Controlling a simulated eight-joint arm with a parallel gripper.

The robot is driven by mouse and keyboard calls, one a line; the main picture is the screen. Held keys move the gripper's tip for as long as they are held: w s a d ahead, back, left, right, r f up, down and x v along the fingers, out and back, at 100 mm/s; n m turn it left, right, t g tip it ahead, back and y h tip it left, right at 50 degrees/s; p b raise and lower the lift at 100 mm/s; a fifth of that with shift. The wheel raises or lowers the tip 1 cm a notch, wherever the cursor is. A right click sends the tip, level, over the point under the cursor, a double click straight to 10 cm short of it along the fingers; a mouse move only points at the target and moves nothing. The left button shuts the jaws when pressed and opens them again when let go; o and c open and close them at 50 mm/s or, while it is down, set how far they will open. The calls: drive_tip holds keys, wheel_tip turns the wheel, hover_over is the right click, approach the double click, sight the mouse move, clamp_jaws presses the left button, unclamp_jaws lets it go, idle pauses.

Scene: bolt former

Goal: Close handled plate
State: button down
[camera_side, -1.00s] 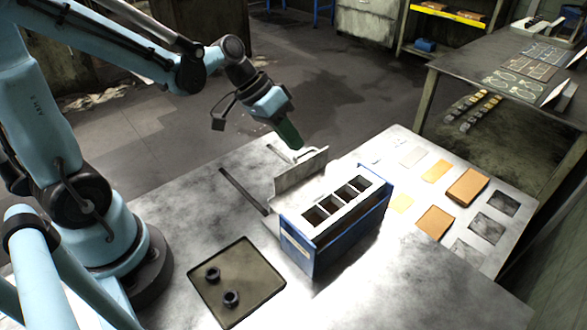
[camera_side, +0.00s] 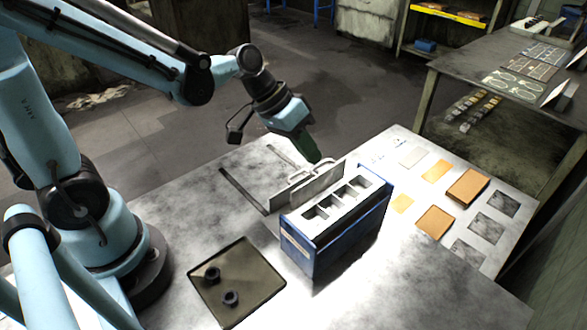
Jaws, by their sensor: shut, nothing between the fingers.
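The handled plate (camera_side: 306,190) is a light grey upright plate with a handle at its top edge. It stands just behind the blue box-shaped former (camera_side: 334,243), close to its back long side. The former has a light top with several rectangular openings. My gripper (camera_side: 314,155) is dark green, points down to the right and is shut and empty. Its tip is at the plate's upper edge, by the handle, on the far side. I cannot tell whether it touches the plate. The plate's lower part is hidden by the former.
Two dark rails (camera_side: 243,191) lie on the table behind the plate. A dark tray (camera_side: 240,284) with two black ring-shaped parts (camera_side: 231,298) lies at the front left. Brown and grey flat pads (camera_side: 435,222) lie to the right. The front right of the table is clear.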

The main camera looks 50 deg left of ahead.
drive_tip(key=shift+d, duration=0.25)
drive_tip(key=s+a+r, duration=0.4)
drive_tip(key=a+r, duration=0.4)
drive_tip(key=r, duration=0.1)
drive_tip(key=s+f+t+y, duration=0.2)
drive_tip(key=f+y, duration=0.1)
drive_tip(key=s+d+f+y, duration=0.1)
drive_tip(key=y, duration=0.1)
drive_tip(key=shift+s+f+n+t, duration=0.1)
drive_tip(key=shift+f+n+t, duration=0.2)
drive_tip(key=shift+t, duration=0.1)
drive_tip(key=c, duration=1.8)
unclamp_jaws()
